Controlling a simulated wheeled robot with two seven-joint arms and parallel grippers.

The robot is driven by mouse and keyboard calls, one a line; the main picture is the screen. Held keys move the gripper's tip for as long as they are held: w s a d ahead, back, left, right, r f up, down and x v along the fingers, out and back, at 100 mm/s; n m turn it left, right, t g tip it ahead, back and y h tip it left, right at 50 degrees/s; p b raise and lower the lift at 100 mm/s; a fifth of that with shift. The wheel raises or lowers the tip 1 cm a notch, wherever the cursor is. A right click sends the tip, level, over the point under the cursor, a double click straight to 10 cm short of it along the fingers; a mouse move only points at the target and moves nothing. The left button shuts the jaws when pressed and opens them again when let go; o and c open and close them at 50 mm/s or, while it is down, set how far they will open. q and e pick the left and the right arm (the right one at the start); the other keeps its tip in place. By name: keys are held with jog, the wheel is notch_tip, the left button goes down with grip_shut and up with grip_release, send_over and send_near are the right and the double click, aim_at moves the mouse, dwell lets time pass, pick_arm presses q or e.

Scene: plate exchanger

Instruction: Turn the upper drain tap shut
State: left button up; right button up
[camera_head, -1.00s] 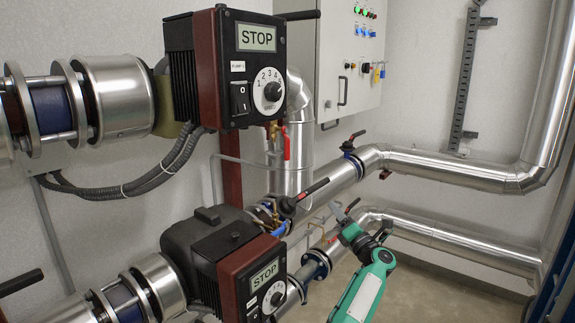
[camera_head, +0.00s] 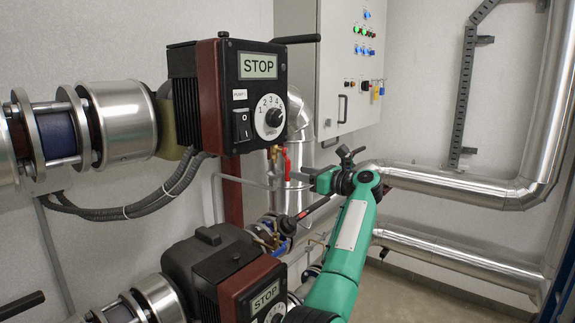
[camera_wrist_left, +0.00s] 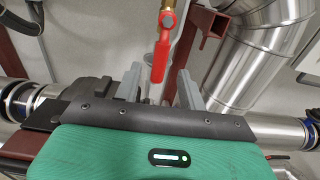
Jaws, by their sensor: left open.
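The upper drain tap is a small brass valve with a red lever (camera_head: 286,163), under the upper pump in the head view. The lever points down. In the left wrist view the red lever (camera_wrist_left: 160,58) hangs ahead of the fingers, its lower end lined up with the gap between them. My left gripper (camera_head: 309,177) is open, just to the right of the lever in the head view. Its two grey fingers (camera_wrist_left: 159,82) stand apart on either side of the lever's line. I cannot tell whether a finger touches it. My right gripper is not in view.
The upper pump (camera_head: 230,95) and lower pump (camera_head: 235,272) both show STOP. Silver pipes (camera_head: 450,185) run to the right. A control cabinet (camera_head: 345,70) hangs behind. The floor at lower right is clear.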

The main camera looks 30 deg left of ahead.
aim_at(290, 169)
pick_arm(q)
jog(key=a, duration=0.2)
jog(key=a+p, duration=0.1)
jog(key=a, duration=0.1)
jog(key=shift+w+a+r, duration=0.1)
jog(key=shift+w+a, duration=0.1)
jog(key=shift+a, duration=0.05)
jog(key=shift+a+p, duration=0.3)
jog(key=shift+a, duration=0.35)
grip_shut()
